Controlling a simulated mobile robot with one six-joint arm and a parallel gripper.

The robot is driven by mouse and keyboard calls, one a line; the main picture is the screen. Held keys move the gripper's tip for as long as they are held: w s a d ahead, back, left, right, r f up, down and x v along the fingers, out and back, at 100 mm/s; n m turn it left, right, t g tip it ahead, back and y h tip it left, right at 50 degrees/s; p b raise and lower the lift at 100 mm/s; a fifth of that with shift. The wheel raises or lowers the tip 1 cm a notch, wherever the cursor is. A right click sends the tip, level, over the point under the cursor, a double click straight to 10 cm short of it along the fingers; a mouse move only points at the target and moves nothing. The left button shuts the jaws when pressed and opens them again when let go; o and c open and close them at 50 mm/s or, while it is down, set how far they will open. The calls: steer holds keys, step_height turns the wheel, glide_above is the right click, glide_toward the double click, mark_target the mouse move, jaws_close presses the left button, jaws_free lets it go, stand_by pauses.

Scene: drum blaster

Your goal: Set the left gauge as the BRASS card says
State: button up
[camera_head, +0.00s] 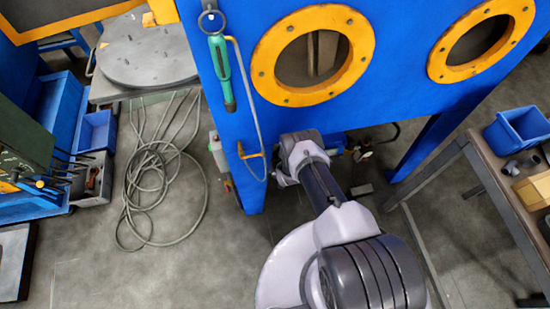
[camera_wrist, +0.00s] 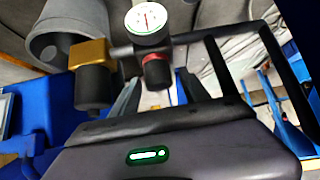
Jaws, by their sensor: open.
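In the wrist view, a round gauge (camera_wrist: 146,19) with a white face and a red needle stands at the top middle. Its numbers are too small to read, and I cannot tell if it is the left one. Below it is a red and black knob (camera_wrist: 157,72). A brass-coloured block (camera_wrist: 88,53) with a black cylinder (camera_wrist: 93,88) under it sits to the left on the same dark pipe. My gripper (camera_wrist: 158,88) is open, with one finger on each side of the knob in the picture; contact is not clear. No BRASS card shows in either view.
In the head view, a blue cabinet (camera_head: 225,150) with orange-ringed ports stands ahead of my arm. A coiled hose (camera_head: 150,190) lies on the floor to the left. A workbench (camera_head: 480,160) with a blue bin (camera_head: 518,130) stands at right. A dark bar (camera_wrist: 285,75) crosses the wrist view's right side.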

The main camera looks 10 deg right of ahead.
steer(key=shift+c, duration=0.4)
jaws_close()
steer(key=shift+n+y, duration=0.3)
steer(key=shift+d+n+y, duration=0.1)
steer(key=shift+n+y, duration=0.6)
steer(key=shift+n, duration=0.2)
steer(key=shift+n+g+y, duration=0.7)
steer(key=shift+n+y, duration=0.5)
steer(key=shift+n, duration=0.5)
steer(key=shift+o, duration=0.4)
jaws_free()
